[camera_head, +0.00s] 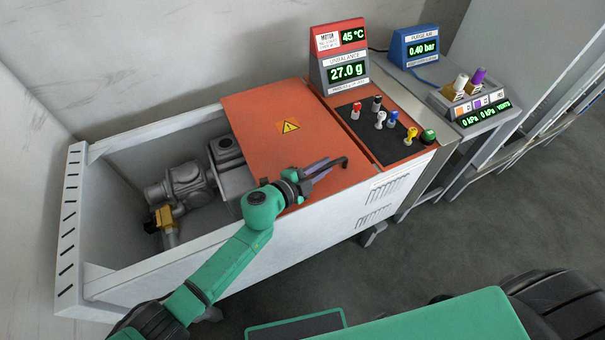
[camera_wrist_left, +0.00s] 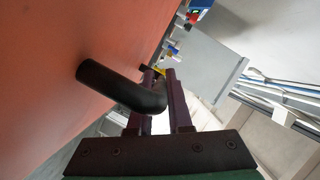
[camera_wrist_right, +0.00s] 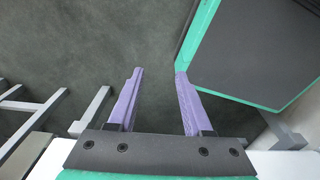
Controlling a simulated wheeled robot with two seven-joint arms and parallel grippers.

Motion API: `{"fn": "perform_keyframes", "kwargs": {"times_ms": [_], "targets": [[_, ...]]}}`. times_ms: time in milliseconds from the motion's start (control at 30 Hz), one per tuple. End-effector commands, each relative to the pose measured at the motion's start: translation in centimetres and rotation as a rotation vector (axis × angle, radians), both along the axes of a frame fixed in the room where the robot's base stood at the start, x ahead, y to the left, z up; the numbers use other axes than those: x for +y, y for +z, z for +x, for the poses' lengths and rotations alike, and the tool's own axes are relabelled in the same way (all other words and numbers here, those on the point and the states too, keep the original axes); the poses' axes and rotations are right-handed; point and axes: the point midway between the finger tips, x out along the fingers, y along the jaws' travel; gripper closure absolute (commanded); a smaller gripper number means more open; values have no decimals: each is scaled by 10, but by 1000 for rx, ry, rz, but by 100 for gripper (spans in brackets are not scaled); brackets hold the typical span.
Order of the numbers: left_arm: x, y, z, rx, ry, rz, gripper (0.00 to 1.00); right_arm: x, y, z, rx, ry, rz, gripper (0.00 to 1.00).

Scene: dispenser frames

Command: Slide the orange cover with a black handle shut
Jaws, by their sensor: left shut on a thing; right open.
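The orange cover (camera_head: 258,114) with a yellow warning triangle lies over the right part of the grey machine's top. The left part of the machine is uncovered and shows a motor (camera_head: 186,185) inside. My left gripper (camera_head: 325,167) is at the cover's near right edge, shut on the black handle (camera_head: 339,163). In the left wrist view the bent black handle (camera_wrist_left: 108,84) rises from the orange surface and passes between the fingers (camera_wrist_left: 160,95). My right gripper (camera_wrist_right: 158,85) is open and empty above the floor in the right wrist view.
An orange panel (camera_head: 400,147) with several coloured knobs on a black plate adjoins the cover on the right. Displays reading 45 °C and 27.0 g (camera_head: 347,72) stand behind it. The white box wall (camera_head: 150,270) runs along the front.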

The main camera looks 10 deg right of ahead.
Motion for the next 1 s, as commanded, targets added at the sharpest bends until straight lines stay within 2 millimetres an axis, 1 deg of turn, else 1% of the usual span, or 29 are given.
{"fn": "perform_keyframes", "kwargs": {"times_ms": [33,100,200,400,567,600,667,1000], "targets": [[-7,-1,1,1,-1,-2,100,1,-2,0,0,0,1,50],[-13,-1,3,2,-1,-3,100,3,-3,0,0,-1,4,50],[-18,-1,4,2,-2,-1,100,7,-3,0,0,-2,9,50],[-21,0,4,2,-2,-3,100,13,-4,0,0,-5,18,50],[-21,1,4,2,-3,-4,100,13,-4,0,0,-4,17,50],[-21,1,4,2,-3,-4,75,12,-4,0,0,-4,17,50],[-21,1,4,2,-3,-4,53,12,-4,0,0,-5,16,50],[-18,1,4,2,0,-3,53,5,-2,0,1,-1,7,50]]}}
